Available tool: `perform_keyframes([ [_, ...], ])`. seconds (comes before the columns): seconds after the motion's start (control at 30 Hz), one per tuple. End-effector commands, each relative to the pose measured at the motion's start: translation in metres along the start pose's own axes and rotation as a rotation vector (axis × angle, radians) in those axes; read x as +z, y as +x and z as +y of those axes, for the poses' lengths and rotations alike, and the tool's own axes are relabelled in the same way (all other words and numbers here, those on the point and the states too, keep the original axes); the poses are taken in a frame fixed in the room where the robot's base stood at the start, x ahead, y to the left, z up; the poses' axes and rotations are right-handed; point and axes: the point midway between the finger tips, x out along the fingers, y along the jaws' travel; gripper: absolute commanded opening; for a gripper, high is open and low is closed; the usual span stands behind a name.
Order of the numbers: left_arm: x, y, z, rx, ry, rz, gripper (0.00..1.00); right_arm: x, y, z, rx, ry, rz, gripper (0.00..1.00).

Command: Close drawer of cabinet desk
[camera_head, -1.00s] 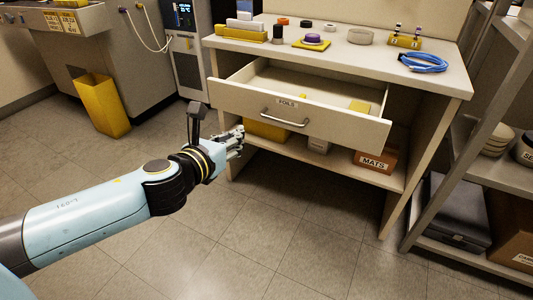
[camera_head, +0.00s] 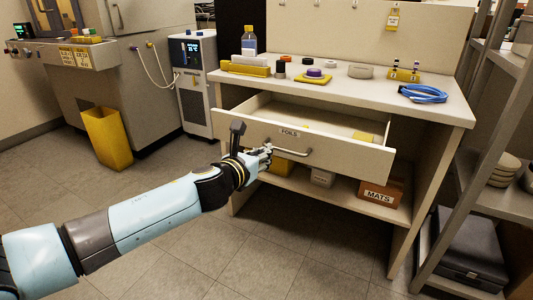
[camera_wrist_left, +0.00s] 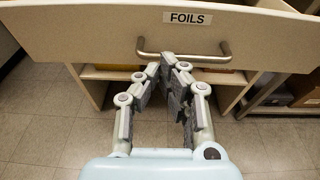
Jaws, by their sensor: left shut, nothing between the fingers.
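The cabinet desk (camera_head: 440,92) stands at the right of the head view. Its drawer (camera_head: 345,150), labelled FOILS, is pulled out, and its inside shows from above. The drawer front has a metal bar handle (camera_head: 292,152), which also shows in the left wrist view (camera_wrist_left: 185,56). My left gripper (camera_head: 268,150) is shut and empty, just in front of the drawer front near the left end of the handle. In the left wrist view its fingertips (camera_wrist_left: 168,62) lie close below the handle; I cannot tell whether they touch it. My right gripper is not in view.
Under the drawer, a shelf holds a MATS box (camera_head: 381,192) and other boxes. A yellow bin (camera_head: 107,138) stands at left. A rack (camera_head: 490,130) is at right. The floor in front is clear.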

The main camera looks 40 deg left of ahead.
Motion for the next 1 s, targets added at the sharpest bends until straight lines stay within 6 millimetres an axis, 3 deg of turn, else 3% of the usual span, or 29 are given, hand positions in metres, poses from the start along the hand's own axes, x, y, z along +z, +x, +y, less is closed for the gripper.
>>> perform_keyframes([
  [0.2, -0.001, 0.019, 0.000, 0.001, 0.000, 0.000, 0.00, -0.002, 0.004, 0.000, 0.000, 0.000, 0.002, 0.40],
  [0.73, 0.001, 0.025, 0.000, 0.000, -0.001, 0.000, 0.00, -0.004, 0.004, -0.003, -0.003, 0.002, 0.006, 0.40],
  [1.0, 0.009, 0.053, 0.000, 0.001, -0.001, -0.002, 0.00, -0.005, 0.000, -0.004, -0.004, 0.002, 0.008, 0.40],
])
